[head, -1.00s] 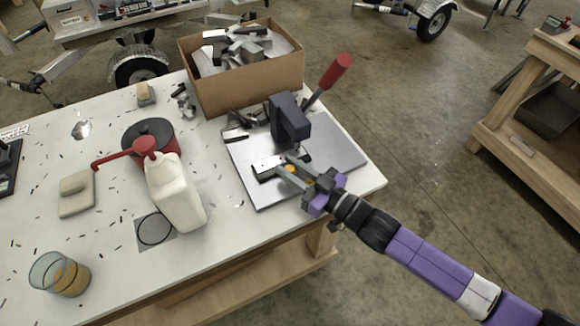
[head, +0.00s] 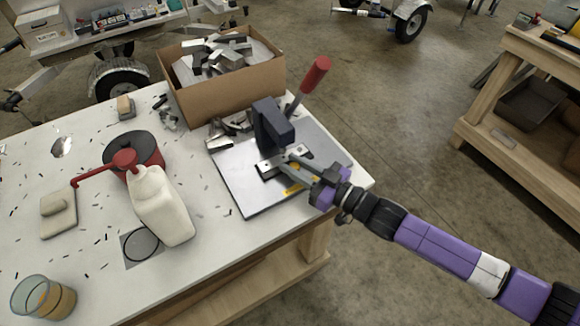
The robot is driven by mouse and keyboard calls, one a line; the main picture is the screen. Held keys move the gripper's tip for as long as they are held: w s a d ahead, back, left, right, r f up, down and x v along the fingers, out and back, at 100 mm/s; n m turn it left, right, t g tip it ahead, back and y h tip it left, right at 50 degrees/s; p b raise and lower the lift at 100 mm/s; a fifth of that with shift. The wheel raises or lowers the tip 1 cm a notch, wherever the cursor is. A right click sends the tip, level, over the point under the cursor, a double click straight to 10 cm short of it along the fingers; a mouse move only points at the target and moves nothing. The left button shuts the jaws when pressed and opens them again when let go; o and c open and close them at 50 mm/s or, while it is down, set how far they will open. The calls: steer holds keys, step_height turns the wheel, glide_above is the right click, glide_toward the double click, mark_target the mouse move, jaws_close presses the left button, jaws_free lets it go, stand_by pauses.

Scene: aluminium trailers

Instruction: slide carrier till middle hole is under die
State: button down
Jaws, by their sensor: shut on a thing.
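The carrier (head: 267,170), a small metal block with a dark edge, lies on the grey base plate (head: 247,196) of the press. The dark press head (head: 272,125) stands just behind and above it, with a red-handled lever (head: 316,74) rising to the right. My gripper (head: 287,160) is shut on the carrier from the right, at the front of the press. The die's tip is hidden by the press head, and the carrier's holes are too small to tell apart, so I cannot tell which hole is under the die.
A cardboard box (head: 230,92) of metal offcuts stands behind the press. The table's edge is close on the right.

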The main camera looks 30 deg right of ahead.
steer(key=c, duration=1.2)
jaws_free()
steer(key=shift+b+v, duration=0.55)
steer(key=shift+v, duration=3.35)
